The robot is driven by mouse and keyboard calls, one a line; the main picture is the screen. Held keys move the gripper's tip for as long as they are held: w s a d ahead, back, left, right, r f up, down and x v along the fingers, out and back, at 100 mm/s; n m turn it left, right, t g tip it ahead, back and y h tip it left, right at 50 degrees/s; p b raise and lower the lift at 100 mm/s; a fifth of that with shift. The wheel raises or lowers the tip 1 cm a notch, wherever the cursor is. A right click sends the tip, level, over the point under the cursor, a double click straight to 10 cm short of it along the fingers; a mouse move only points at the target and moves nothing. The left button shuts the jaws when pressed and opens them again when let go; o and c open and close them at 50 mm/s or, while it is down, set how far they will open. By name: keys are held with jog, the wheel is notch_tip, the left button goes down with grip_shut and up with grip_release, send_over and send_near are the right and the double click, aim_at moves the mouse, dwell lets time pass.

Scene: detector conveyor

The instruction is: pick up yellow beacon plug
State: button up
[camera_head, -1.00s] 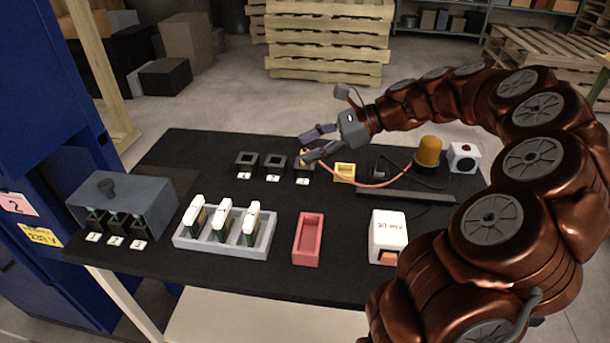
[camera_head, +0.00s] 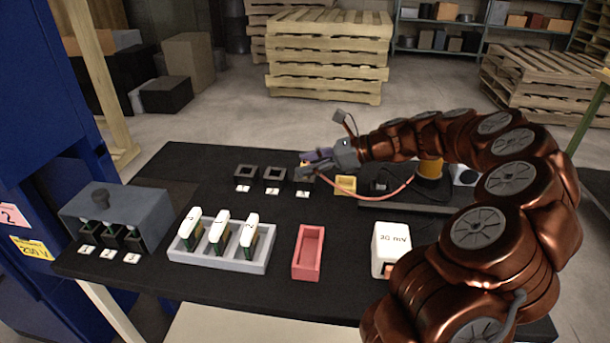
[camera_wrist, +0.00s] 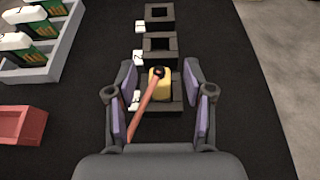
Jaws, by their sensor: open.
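The yellow beacon plug (camera_wrist: 158,84) sits in or on the nearest black socket (camera_wrist: 172,104) in the wrist view, with an orange cable (camera_wrist: 144,107) running from it toward me. My gripper (camera_wrist: 160,100) is open, its two purple-padded fingers on either side of the plug and apart from it. In the head view, my gripper (camera_head: 306,164) is over the rightmost of three black sockets, and the plug (camera_head: 304,165) is mostly hidden by the fingers. The orange-yellow beacon (camera_head: 430,169) stands to the right, partly behind my arm.
Two other black sockets (camera_head: 275,173) stand left of the plug. A yellow socket (camera_head: 345,184) is just right of it. A grey rack (camera_head: 256,264) with several cards, a red tray (camera_head: 308,252) and a white meter (camera_head: 390,245) stand nearer the front.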

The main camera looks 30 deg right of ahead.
jog(key=shift+w+a+f, duration=0.15)
jog(key=shift+w+a, duration=0.1)
jog(key=shift+a, duration=0.15)
jog(key=shift+c, duration=0.3)
grip_shut()
